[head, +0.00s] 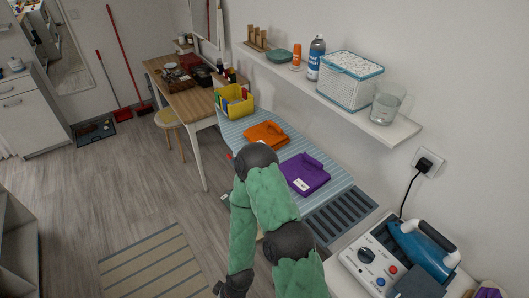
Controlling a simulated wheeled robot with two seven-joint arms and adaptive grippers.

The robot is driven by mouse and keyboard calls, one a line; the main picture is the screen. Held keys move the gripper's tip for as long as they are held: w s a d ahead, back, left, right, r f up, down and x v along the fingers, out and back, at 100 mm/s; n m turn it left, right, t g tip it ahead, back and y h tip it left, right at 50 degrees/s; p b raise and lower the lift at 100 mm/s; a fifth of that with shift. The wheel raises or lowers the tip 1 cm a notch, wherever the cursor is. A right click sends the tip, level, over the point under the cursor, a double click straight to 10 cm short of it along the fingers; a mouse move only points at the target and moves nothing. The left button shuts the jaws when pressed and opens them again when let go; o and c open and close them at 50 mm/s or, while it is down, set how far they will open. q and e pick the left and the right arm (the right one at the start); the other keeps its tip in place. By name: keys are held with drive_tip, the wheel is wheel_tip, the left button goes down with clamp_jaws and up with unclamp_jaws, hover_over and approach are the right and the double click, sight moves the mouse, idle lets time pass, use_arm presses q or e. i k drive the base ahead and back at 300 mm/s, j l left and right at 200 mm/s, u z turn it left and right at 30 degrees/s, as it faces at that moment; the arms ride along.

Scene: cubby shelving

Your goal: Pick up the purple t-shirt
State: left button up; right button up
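The purple t-shirt (306,172) lies folded flat on a pale blue striped ironing board (338,180), with a white tag on its near left corner. A green arm of mine with black joints rises from the bottom middle, bends just left of the shirt and comes back down. I take it for my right arm. Its dark end (233,285) is at the bottom edge, well below and apart from the shirt; its fingers cannot be made out. My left gripper is not in view. The arm's bend hides part of the board's near edge.
A folded orange garment (266,134) and a yellow bin (234,102) lie farther back on the board. A wall shelf (345,105) with bottles, a basket and a glass hangs above. A blue iron (424,250) stands at lower right. Floor to the left is mostly clear.

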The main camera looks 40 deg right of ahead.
sight(305, 174)
drive_tip(key=i+j+z, duration=0.1)
drive_tip(key=i+z, duration=0.35)
drive_tip(key=i+j+z, duration=0.25)
drive_tip(key=i+z, duration=0.15)
drive_tip(key=i+j+z, duration=0.45)
